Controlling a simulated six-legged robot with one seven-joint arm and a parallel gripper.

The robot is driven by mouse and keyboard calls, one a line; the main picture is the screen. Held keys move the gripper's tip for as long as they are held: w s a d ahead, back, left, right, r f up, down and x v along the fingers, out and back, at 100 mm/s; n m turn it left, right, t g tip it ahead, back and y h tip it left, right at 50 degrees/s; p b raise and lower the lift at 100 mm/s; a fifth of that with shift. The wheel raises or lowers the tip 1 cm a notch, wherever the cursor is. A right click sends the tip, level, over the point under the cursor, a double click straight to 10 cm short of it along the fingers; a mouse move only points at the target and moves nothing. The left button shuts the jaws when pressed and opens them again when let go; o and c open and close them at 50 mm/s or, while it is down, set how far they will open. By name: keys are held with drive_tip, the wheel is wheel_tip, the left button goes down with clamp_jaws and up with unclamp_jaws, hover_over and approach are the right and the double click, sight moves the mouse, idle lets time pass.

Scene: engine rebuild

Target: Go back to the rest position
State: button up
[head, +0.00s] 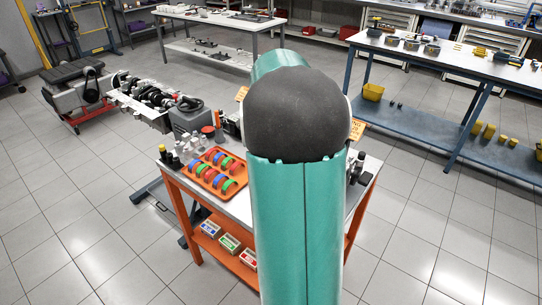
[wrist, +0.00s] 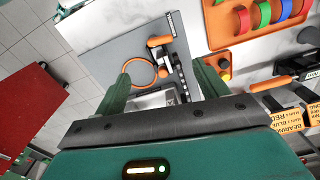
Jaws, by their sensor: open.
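My gripper (wrist: 160,90) shows in the wrist view with its two green fingers spread apart and nothing between them. It is above a small work table and faces down at a grey plate or box (wrist: 115,50) with an orange ring (wrist: 138,73) on it. In the head view my own green arm covers the middle of the picture and hides the gripper and part of the table (head: 240,208).
An orange tray (head: 214,190) with red, green and blue curved pieces lies on the table; it also shows in the wrist view (wrist: 228,35). Blue-legged benches (head: 415,107) stand behind.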

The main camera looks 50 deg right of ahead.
drive_tip(key=shift+a, duration=0.1)
idle(0.4)
drive_tip(key=a+r+n+t, duration=0.1)
drive_tip(key=a+r+n, duration=0.3)
drive_tip(key=a, duration=0.5)
drive_tip(key=a+r+n+t, duration=0.1)
drive_tip(key=a+r+n, duration=0.25)
drive_tip(key=a, duration=0.55)
drive_tip(key=s+a+n+t, duration=0.1)
drive_tip(key=s+a+n, duration=0.4)
drive_tip(key=a, duration=0.3)
drive_tip(key=s+a+n+t, duration=0.2)
drive_tip(key=s+a+n, duration=0.4)
drive_tip(key=a, duration=0.2)
drive_tip(key=shift+s+a+f+t, duration=0.2)
drive_tip(key=shift+a+t, duration=0.1)
drive_tip(key=shift+a, duration=0.1)
drive_tip(key=shift+c, duration=0.4)
drive_tip(key=c, duration=0.7)
